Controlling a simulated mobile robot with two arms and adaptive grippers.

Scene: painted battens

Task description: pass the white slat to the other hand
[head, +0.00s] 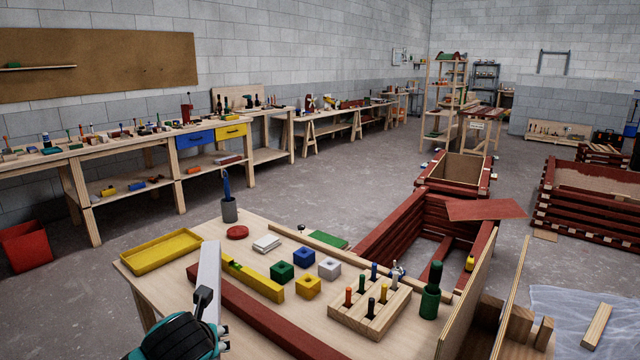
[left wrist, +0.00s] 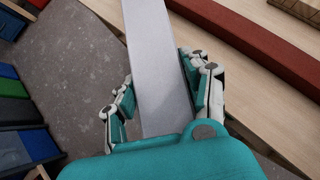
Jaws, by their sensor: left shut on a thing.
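The white slat (head: 208,280) stands out past my left gripper (head: 207,318) at the table's left front in the head view. In the left wrist view the slat (left wrist: 160,70) runs up from between the two fingers of my left gripper (left wrist: 163,97). The left gripper is shut on it, near its lower end. The slat's far end reaches up beside the yellow tray. Its lower end is hidden by the gripper. My right gripper is in neither view.
A green bottle (head: 430,302) stands at the right. Red crates (head: 400,225) stand behind.

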